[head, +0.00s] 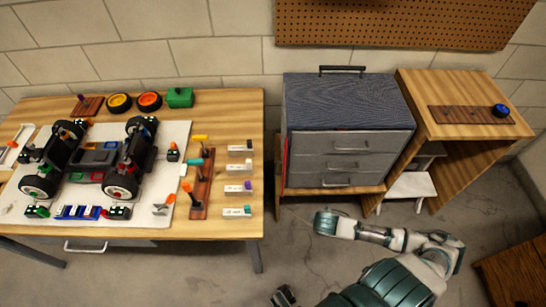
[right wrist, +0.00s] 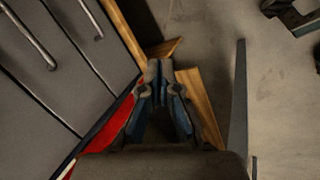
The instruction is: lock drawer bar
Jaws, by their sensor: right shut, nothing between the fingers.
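The grey drawer cabinet (head: 350,142) has three closed-looking drawers with bar handles. A red bar (head: 286,157) runs upright along its left front edge. The red bar also shows at the lower left of the right wrist view (right wrist: 104,137), partly hidden by my gripper. My right gripper (right wrist: 160,68) is shut and empty, beside the drawer fronts. In the head view my right forearm reaches in front of the cabinet, but its fingers are hidden. A small dark part at the bottom edge looks like my left gripper (head: 283,297); its fingers are unclear.
A wooden table (head: 225,110) at the left holds an RC car (head: 95,160) and several small parts. A wooden stand (head: 455,85) with a blue button (head: 501,110) is right of the cabinet. The floor in front is mostly clear.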

